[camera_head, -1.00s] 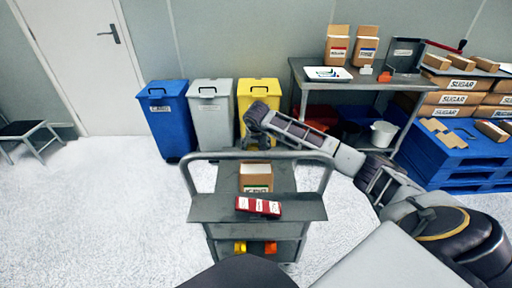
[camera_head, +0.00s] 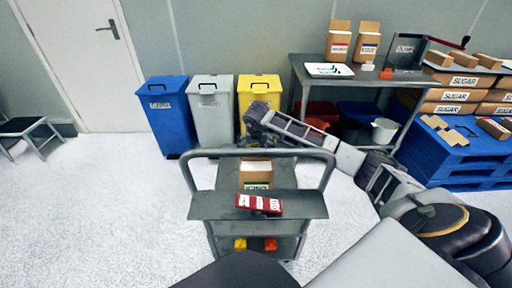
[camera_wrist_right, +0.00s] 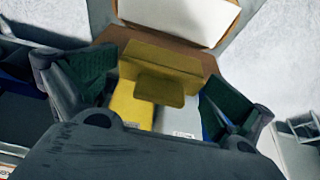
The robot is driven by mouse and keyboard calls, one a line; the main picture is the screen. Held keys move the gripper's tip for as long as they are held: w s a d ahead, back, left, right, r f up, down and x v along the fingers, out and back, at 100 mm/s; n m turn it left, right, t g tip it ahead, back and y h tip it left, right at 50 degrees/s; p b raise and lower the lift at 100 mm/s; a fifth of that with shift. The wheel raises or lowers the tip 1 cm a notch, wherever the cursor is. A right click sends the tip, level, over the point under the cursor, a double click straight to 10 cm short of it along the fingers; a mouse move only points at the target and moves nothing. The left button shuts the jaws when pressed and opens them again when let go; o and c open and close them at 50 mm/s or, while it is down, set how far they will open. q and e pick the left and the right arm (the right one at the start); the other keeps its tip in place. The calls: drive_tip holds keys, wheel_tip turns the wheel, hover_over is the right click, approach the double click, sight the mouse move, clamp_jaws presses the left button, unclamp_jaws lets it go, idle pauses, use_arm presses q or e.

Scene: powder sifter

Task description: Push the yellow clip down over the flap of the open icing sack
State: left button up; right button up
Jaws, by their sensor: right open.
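The brown open icing sack (camera_head: 257,177), with a green label, stands on the cart in the head view. In the right wrist view its brown flap (camera_wrist_right: 138,44) lies beside a white surface edged in brown. A dull yellow clip (camera_wrist_right: 162,68) with a squarish tab sits against the flap. My right gripper (camera_head: 256,143) is above the sack in the head view. In the wrist view its dark green pads are wide apart, one on each side of the clip and not visibly touching it. How far the clip is down the flap cannot be told. My left gripper is out of view.
The grey cart (camera_head: 203,208) has a tall handle rail and holds a red and white packet (camera_head: 259,203) in front of the sack. Blue (camera_head: 169,125), grey (camera_head: 211,120) and yellow (camera_head: 259,90) bins stand behind. A metal table (camera_head: 300,70) is at back right.

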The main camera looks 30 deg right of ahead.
drive_tip(key=shift+s+r, duration=0.1)
drive_tip(key=shift+r, duration=0.55)
drive_tip(key=v, duration=1)
drive_tip(key=shift+s+r, duration=0.2)
